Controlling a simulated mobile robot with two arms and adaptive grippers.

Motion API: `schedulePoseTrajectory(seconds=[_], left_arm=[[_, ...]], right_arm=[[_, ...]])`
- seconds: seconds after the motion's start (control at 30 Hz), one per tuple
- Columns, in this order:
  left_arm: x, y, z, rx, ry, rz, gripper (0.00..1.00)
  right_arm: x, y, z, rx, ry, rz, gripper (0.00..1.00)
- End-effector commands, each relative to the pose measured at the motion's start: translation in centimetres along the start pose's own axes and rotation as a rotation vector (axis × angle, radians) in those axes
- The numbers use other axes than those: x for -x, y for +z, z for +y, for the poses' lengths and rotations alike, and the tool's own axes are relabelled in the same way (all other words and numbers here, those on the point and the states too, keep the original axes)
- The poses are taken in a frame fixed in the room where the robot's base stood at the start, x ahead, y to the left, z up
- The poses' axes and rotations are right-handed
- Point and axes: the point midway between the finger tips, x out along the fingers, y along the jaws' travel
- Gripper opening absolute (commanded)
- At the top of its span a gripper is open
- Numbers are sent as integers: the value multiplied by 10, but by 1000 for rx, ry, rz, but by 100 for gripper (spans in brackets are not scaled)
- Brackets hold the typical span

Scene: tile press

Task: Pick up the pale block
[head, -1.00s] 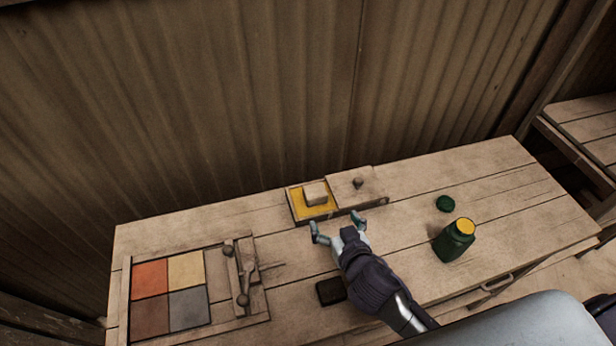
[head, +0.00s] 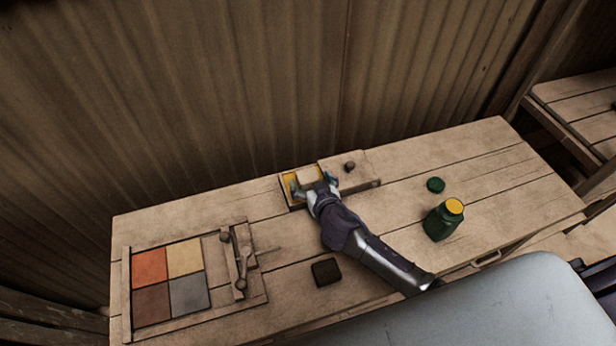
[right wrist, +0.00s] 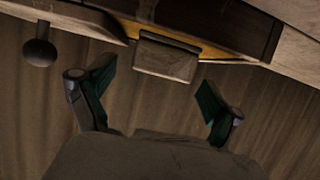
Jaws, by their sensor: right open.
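The pale block (head: 307,175) sits in a shallow wooden box with a yellow floor (head: 290,183) near the back of the table. My right gripper (head: 313,186) is at the box, its open fingers spread to either side of the block in the head view. In the right wrist view the block (right wrist: 167,58) lies beyond the open fingertips (right wrist: 157,85) and between their lines, apart from both. The hand hides the front of the box in the head view. My left gripper is not in view.
The box's slid-aside lid (head: 360,172) with a round knob is just right. A dark block (head: 326,272) lies in front; a tile press with coloured tiles (head: 168,282) is left.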

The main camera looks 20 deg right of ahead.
Motion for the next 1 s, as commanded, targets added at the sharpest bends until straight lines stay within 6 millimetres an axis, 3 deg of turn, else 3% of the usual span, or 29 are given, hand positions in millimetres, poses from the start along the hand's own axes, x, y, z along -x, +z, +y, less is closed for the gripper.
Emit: schedulePoseTrajectory(seconds=[0.2, 0.5, 0.9, 1.0], left_arm=[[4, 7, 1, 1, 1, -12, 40], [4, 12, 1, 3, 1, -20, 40], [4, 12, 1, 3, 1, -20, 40], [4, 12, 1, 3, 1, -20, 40]], right_arm=[[-24, 0, 0, 1, 1, -1, 92], [-27, 0, 0, 0, 0, -1, 92], [-27, 0, 0, 0, 0, -1, 27], [-27, 0, 0, 0, 0, 0, 26]])
